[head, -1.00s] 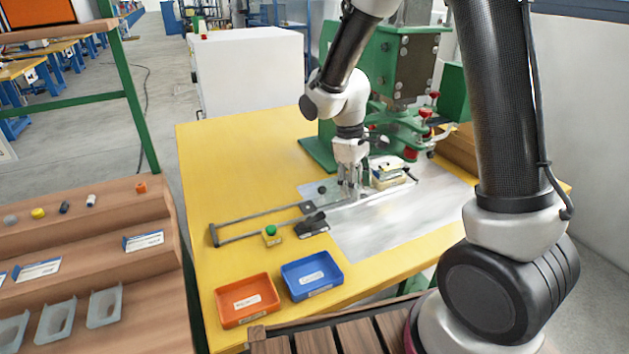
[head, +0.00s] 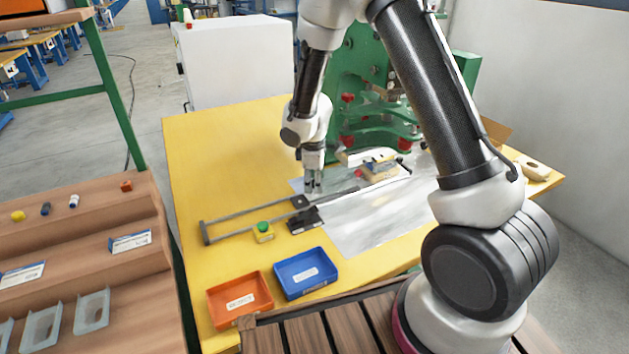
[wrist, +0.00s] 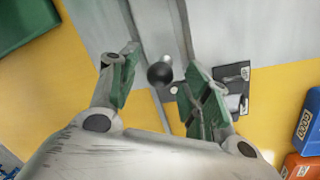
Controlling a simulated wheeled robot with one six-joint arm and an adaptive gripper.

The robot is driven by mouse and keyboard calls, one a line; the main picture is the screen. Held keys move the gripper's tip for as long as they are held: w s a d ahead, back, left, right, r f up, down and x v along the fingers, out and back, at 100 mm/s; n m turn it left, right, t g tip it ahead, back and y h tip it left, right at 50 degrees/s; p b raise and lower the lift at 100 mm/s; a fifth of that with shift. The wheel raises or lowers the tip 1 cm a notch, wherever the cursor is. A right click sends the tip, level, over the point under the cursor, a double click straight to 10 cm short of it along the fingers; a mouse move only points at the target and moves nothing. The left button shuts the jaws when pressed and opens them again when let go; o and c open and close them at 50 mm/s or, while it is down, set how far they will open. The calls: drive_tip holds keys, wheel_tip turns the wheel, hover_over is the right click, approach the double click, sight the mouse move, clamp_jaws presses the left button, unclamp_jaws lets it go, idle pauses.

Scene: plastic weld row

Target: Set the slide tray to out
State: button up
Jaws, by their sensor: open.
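The slide tray is hard to make out. Dark rails (head: 228,218) run along the yellow table toward the green machine, and a light grey plate (head: 297,184) shows by my gripper. In the wrist view, a black ball knob (wrist: 160,73) sits over a grey metal strip (wrist: 157,28), between my two green-padded fingers. My gripper (head: 313,189) is open and points down just above the rails. The fingers stand apart on either side of the knob, with gaps showing. The knob is hidden by my gripper in the head view.
A green machine (head: 365,90) stands behind. The table's left back is clear.

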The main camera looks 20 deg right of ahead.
drive_tip(key=shift+f, duration=0.2)
clamp_jaws()
drive_tip(key=shift+a, duration=0.1)
drive_tip(key=s+a, duration=0.2)
drive_tip(key=a, duration=0.7)
drive_tip(key=s+a, duration=0.2)
drive_tip(key=a, duration=0.8)
drive_tip(key=s+a, duration=0.2)
drive_tip(key=a, duration=0.8)
drive_tip(key=shift+a, duration=0.25)
unclamp_jaws()
drive_tip(key=shift+a, duration=0.15)
